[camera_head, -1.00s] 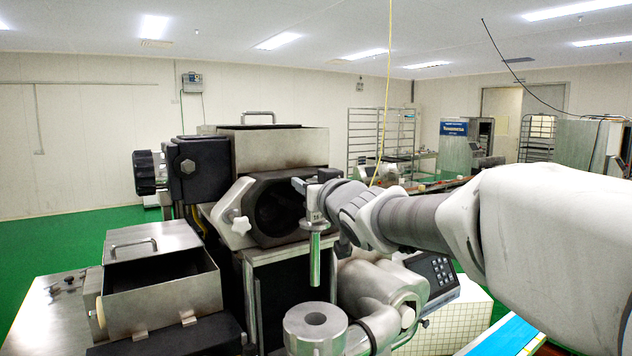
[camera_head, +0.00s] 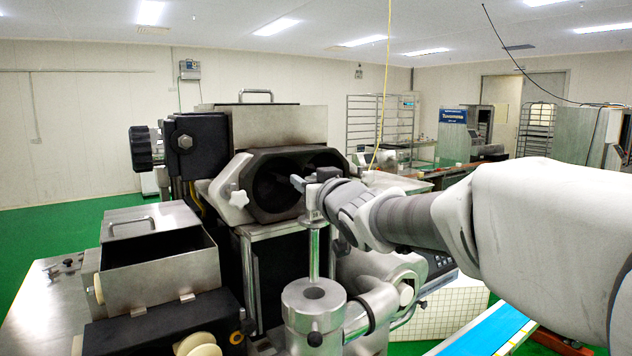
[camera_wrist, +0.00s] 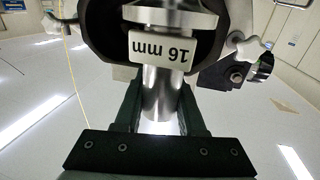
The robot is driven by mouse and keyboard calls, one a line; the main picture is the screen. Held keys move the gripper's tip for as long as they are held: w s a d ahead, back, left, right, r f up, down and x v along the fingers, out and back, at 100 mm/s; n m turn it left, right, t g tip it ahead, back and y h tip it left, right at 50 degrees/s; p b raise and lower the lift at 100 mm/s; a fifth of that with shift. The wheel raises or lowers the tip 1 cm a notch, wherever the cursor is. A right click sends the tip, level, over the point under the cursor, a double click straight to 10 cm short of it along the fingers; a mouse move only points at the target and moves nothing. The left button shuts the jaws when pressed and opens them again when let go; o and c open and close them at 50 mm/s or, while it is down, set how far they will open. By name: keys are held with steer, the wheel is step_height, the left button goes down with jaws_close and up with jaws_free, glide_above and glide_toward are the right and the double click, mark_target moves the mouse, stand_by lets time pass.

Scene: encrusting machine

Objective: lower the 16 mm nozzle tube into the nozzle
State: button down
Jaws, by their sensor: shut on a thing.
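My gripper (camera_head: 312,203) is shut on the 16 mm nozzle tube (camera_head: 314,252), a slim silver metal tube. It hangs upright below the fingers. In the wrist view the tube (camera_wrist: 163,100) sits between my dark fingers, and its white label reads "16 mm" upside down. The nozzle (camera_head: 314,312) is a thick grey metal cylinder with a round dark hole in its top. The tube's lower end is at the far edge of the nozzle's top, close to the hole. I cannot tell whether it is directly over the hole or touching the rim.
The encrusting machine's dark twin-opening housing (camera_head: 268,190) stands just behind the tube. An open steel hopper (camera_head: 155,262) is at left. A light grey curved pipe (camera_head: 375,305) joins the nozzle at right. A blue conveyor belt (camera_head: 485,335) lies at lower right.

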stand_by(0.4)
steer(key=shift+f+b, duration=2.75)
steer(key=shift+f, duration=0.05)
step_height(320, 180, down, 9)
steer(key=b, duration=0.8)
steer(key=shift+f+b, duration=0.1)
steer(key=shift+b, duration=0.25)
steer(key=shift+c, duration=1)
jaws_free()
